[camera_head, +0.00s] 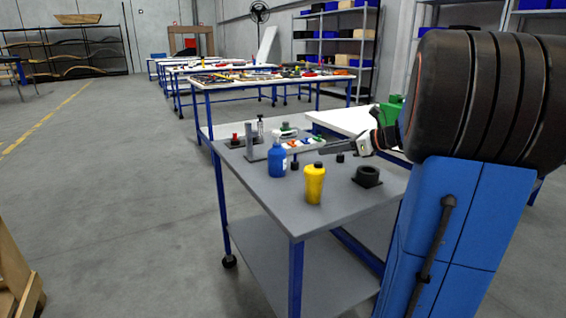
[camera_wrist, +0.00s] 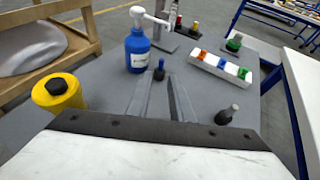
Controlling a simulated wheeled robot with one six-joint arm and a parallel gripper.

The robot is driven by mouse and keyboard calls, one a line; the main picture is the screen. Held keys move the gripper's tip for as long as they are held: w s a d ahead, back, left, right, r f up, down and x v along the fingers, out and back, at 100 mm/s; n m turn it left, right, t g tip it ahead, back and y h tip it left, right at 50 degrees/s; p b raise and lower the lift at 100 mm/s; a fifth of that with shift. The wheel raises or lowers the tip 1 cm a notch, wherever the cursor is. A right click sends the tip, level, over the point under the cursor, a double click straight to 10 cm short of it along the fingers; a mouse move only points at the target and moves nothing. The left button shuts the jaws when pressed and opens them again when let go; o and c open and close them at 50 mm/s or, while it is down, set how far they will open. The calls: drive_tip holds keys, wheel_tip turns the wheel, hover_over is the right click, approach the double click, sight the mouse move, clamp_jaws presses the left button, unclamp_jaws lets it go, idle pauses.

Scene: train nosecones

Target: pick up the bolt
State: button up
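Two small upright bolt-like pieces stand on the grey table; I cannot tell which is the bolt. One is dark with a blue top (camera_wrist: 159,69), just beyond my fingertips; it also shows in the head view (camera_head: 295,163). The other is dark with a grey top (camera_wrist: 227,115), to the right of my fingers; it also shows in the head view (camera_head: 340,157). My gripper (camera_wrist: 160,80) is open and empty, its two fingers apart and pointing toward the blue-topped piece. In the head view my gripper (camera_head: 324,150) is low over the table.
A blue pump bottle (camera_wrist: 138,52) stands behind and left of the fingertips. A yellow bottle (camera_wrist: 58,93) is at left. A white tray (camera_wrist: 220,67) with coloured pieces lies at back right. A black ring-shaped block (camera_head: 367,176) sits at the table's right.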

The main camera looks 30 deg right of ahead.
sight(296, 154)
drive_tip(key=x, duration=1.2)
drive_tip(key=shift+w+a+r, duration=0.1)
drive_tip(key=shift+r, duration=0.1)
drive_tip(key=shift+x, duration=3.05)
drive_tip(key=shift+c, duration=0.3)
clamp_jaws()
